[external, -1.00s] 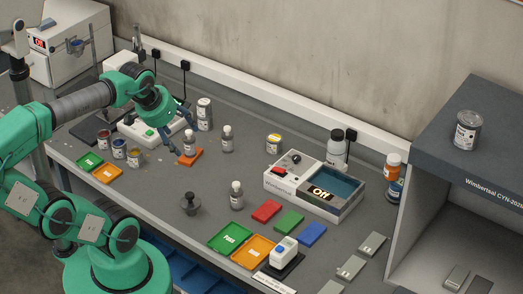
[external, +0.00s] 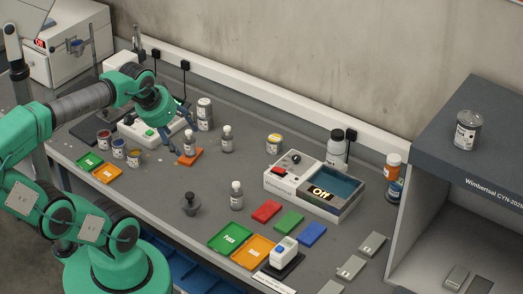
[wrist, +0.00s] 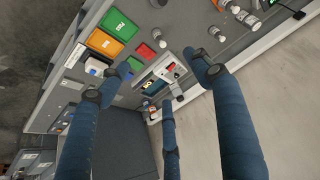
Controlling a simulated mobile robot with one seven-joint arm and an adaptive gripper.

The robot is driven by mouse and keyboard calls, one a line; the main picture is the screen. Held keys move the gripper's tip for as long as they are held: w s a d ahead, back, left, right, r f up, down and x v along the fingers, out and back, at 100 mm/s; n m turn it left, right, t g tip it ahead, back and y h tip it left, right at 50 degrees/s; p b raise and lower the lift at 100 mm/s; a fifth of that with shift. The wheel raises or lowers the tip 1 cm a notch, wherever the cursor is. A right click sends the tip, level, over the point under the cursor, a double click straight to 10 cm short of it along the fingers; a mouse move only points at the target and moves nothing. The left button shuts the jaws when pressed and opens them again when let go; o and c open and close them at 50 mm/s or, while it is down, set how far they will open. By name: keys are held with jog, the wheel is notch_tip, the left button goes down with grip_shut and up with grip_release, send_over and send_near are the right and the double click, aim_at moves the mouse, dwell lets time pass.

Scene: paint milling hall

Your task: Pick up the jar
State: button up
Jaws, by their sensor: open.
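Several small jars and bottles stand on the grey bench, and I cannot tell which is the jar meant. Others are a white-capped jar (external: 227,139), another one nearer the front (external: 236,196), and a low yellow-lidded jar (external: 273,144). My gripper (external: 181,124) hangs above the bench's left part with its blue fingers spread, apart from the jars. The wrist view shows the open, empty fingers (wrist: 152,84) with bench and wall beyond.
Green (external: 230,236) and orange (external: 253,250) trays lie at the front edge. Open paint pots (external: 119,149) stand at left.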

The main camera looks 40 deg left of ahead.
jog(key=shift+o, duration=0.5)
jog(key=w+d+r+p, duration=0.2)
jog(key=w+r, duration=0.2)
jog(key=w, duration=0.5)
jog(key=w+d+r+p, duration=0.3)
jog(key=w, duration=0.6)
jog(key=w+d+f+p, duration=0.1)
jog(key=w+d+p, duration=0.1)
jog(key=w+d, duration=0.45)
jog(key=w+d+p, duration=0.2)
jog(key=w+d, duration=0.1)
jog(key=w, duration=0.7)
jog(key=w+d+f+g+p, duration=0.1)
jog(key=w+d+f+p, duration=0.3)
jog(key=w+d+f, duration=0.6)
jog(key=w+d+f+p, duration=0.1)
jog(key=w+d+f, duration=0.3)
jog(key=d+f, duration=0.2)
jog(key=w+d+f+p, duration=0.2)
jog(key=w+d+f, duration=0.2)
jog(key=d, duration=0.6)
jog(key=shift+d+x, duration=0.25)
jog(key=shift+x, duration=0.95)
jog(key=shift+s+f, duration=0.1)
jog(key=shift+f, duration=0.15)
